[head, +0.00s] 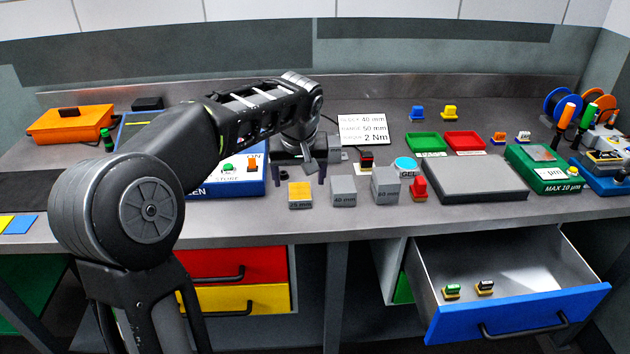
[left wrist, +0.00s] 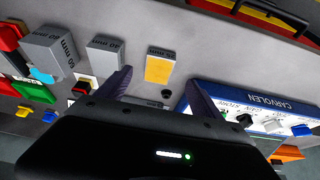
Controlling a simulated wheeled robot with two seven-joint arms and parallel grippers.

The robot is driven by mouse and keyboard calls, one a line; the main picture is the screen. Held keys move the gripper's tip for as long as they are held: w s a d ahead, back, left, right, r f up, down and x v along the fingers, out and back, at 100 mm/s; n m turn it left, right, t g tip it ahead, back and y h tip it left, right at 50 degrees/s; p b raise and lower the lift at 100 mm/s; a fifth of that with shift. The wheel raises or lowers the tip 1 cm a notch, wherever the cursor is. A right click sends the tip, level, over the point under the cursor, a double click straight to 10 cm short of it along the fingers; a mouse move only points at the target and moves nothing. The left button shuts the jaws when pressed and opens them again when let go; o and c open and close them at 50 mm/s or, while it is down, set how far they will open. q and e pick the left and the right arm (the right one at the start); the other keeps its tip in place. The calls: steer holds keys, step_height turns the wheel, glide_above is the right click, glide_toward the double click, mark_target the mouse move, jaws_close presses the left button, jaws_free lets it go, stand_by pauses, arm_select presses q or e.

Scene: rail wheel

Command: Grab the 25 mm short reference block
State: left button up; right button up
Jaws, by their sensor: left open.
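The 25 mm short reference block (head: 300,195) stands on the bench, grey with a yellow face and a label; it also shows in the left wrist view (left wrist: 159,66). My left gripper (head: 298,175) is open and empty, just behind and above the block in the head view. In the left wrist view the two dark fingers of the left gripper (left wrist: 159,82) stand apart, with the block between their directions and beyond the tips. No contact shows. My right gripper is in neither view.
The 40 mm block (head: 344,191) and the taller 60 mm block (head: 385,186) stand to the right. A blue panel (head: 240,186) lies close on the left. A red piece (head: 418,189) and a grey plate (head: 475,178) are further right. An open drawer (head: 515,315) juts out below the bench.

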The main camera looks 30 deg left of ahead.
mark_target(300, 191)
arm_select(q)
steer(key=shift+w+a+r, duration=0.15)
steer(key=shift+w+r, duration=0.05)
steer(key=shift+w, duration=0.4)
steer(key=shift+x, duration=1.2)
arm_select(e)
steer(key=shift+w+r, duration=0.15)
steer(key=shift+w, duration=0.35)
arm_select(q)
steer(key=shift+s+f, duration=0.1)
steer(key=shift+s, duration=0.05)
steer(key=shift+a+p+x, duration=0.2)
steer(key=shift+p+x, duration=0.5)
steer(key=shift+x, duration=1.9)
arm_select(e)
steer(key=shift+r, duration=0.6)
arm_select(q)
jaws_close()
steer(key=shift+r, duration=0.2)
